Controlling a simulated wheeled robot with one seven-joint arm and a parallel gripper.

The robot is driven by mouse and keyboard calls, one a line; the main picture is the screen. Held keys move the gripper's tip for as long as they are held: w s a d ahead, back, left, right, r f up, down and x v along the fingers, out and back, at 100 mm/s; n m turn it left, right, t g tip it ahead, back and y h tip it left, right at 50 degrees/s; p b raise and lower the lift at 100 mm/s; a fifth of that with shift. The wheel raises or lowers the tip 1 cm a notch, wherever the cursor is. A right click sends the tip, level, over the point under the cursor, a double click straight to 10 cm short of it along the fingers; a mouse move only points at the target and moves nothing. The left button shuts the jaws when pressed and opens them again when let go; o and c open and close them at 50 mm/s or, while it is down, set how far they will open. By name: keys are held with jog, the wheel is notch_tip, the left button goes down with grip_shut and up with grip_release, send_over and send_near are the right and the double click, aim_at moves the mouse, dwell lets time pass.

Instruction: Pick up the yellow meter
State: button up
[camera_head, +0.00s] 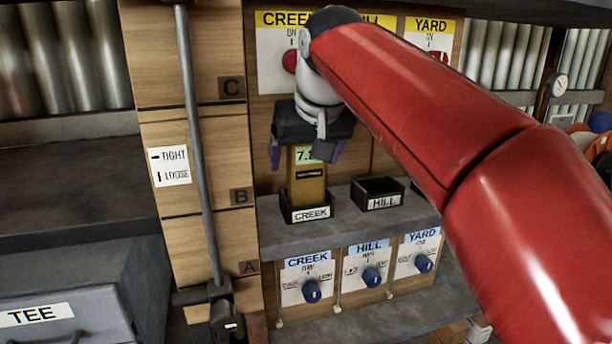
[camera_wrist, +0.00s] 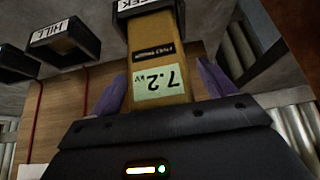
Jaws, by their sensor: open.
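The yellow meter (camera_head: 307,188) stands upright in the black holder labelled CREEK (camera_head: 310,214), on a grey shelf. Its screen reads 7.2 kV in the wrist view (camera_wrist: 158,62), where the meter appears upside down. My gripper (camera_head: 306,152) is open, above and around the top of the meter. In the wrist view its purple fingers (camera_wrist: 160,88) are on either side of the meter, with a gap showing on the left; I cannot tell whether the right one touches. The meter's lower end is hidden inside the holder.
A black holder labelled HILL (camera_head: 378,194) is right of it and looks empty. Blue knobs (camera_head: 371,277) sit on panels below the shelf. A grey vertical rod (camera_head: 197,140) stands to the left. My red arm covers much of the right side.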

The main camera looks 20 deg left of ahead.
jog(key=c, duration=1.3)
